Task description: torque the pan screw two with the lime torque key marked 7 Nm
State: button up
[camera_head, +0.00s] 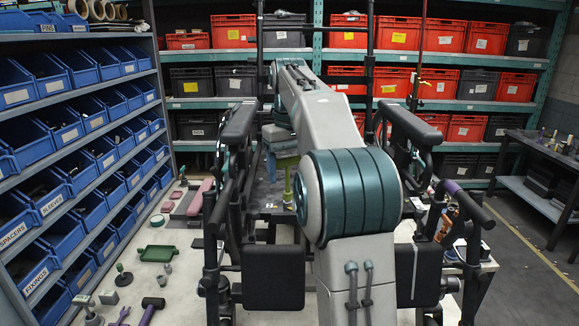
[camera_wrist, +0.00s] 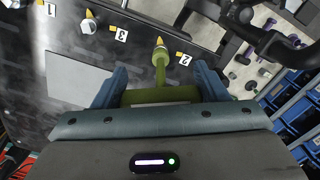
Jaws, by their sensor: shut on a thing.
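My gripper (camera_wrist: 160,88) is shut on the lime torque key (camera_wrist: 160,96), with a blue-grey finger at each end of its crosswise handle. The key's shaft points away from the gripper, and its far end is at a yellow-tipped spot beside the tag "2" (camera_wrist: 184,59). The key end covers most of the pan screw there, and I cannot tell if it is seated on it. The 7 Nm mark is not readable. In the head view the lime key (camera_head: 288,186) shows as a thin upright shaft below my gripper, partly behind my arm.
The wheelchair's black armrests (camera_head: 239,123) flank my arm.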

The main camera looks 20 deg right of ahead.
jog(key=shift+f, duration=0.35)
jog(key=shift+r, duration=0.1)
jog(key=shift+a+m+p, duration=0.1)
jog(key=shift+m+p, duration=0.45)
jog(key=shift+m, duration=1.15)
jog(key=shift+a+m+p, duration=0.1)
jog(key=shift+m+p, duration=0.55)
jog(key=shift+m, duration=1.05)
